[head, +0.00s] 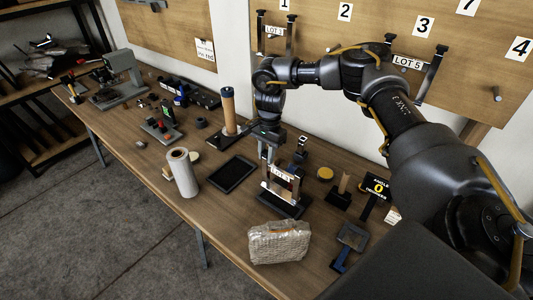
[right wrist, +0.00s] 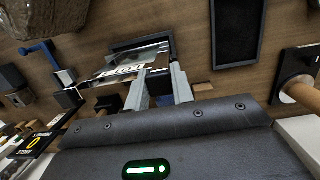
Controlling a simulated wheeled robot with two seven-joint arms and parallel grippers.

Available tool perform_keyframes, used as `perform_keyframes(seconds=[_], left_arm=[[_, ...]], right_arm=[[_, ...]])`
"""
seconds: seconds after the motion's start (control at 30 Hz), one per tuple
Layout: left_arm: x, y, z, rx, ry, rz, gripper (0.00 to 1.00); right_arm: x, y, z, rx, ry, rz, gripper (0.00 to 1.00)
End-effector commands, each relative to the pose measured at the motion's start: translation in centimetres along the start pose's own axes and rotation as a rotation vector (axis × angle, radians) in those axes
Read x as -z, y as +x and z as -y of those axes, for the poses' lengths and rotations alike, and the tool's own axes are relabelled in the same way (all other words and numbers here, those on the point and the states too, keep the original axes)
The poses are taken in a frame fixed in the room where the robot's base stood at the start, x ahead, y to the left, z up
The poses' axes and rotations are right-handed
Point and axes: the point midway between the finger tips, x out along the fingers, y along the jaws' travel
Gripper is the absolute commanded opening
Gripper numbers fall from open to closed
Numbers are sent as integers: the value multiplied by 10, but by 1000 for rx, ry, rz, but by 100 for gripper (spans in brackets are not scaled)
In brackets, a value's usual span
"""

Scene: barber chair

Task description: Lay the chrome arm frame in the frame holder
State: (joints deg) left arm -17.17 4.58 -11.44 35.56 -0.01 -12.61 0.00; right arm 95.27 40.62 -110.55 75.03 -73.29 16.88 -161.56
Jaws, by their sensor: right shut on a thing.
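My right gripper is shut on the frame. In the right wrist view the bright frame (right wrist: 150,55) lies just beyond the fingertips (right wrist: 160,80). A black base, which looks like the frame holder (head: 284,207), is directly under the frame; it also shows in the right wrist view (right wrist: 124,45). I cannot tell whether the frame touches it. My left gripper is out of view.
A wrapped bundle (head: 279,242) sits in front. A blue-handled tool (head: 349,240) and an "ANGLE 0" display (head: 377,187) stand right. Bare bench shows front left.

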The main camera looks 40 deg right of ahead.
Motion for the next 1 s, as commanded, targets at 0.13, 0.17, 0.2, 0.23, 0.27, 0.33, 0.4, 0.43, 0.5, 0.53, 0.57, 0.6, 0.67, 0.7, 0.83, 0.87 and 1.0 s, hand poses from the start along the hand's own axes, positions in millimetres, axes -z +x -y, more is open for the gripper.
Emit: perform_keyframes(seconds=[0.13, 0.17, 0.2, 0.23, 0.27, 0.33, 0.4, 0.43, 0.5, 0.53, 0.57, 0.6, 0.67, 0.7, 0.83, 0.87, 1.0], left_arm=[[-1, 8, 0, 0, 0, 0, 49], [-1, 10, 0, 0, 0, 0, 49], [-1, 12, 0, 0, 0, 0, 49], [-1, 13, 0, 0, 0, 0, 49], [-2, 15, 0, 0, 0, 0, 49], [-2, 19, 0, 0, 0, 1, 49], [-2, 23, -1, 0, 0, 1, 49], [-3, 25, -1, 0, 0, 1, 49], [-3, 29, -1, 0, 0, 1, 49], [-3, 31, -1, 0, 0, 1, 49], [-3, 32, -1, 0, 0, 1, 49], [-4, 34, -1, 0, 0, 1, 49], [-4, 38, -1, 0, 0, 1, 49], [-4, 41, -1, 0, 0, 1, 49], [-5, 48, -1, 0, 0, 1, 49], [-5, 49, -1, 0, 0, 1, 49], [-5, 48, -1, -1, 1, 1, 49]], right_arm=[[1, 9, 0, 0, 0, 0, 0], [1, 11, 1, 0, 0, 0, 0], [2, 13, 1, 0, 0, 0, 0], [2, 15, 1, 0, 0, 0, 0], [2, 17, 1, 0, 0, 0, 0], [3, 22, 1, 0, 0, 0, 0], [4, 27, 1, 0, 1, 0, 0], [4, 29, 1, 0, 1, 0, 0], [5, 34, 1, 0, 1, 0, 0], [5, 36, 1, 0, 1, 0, 0], [6, 38, 1, 0, 1, 0, 0], [6, 41, 2, 0, 1, 0, 0], [7, 45, 2, 0, 1, 0, 0], [7, 48, 2, 0, 1, 0, 0], [8, 56, 2, 0, 1, 0, 0], [8, 57, 2, 0, 1, 0, 0], [9, 60, 2, 1, 1, 1, 0]])
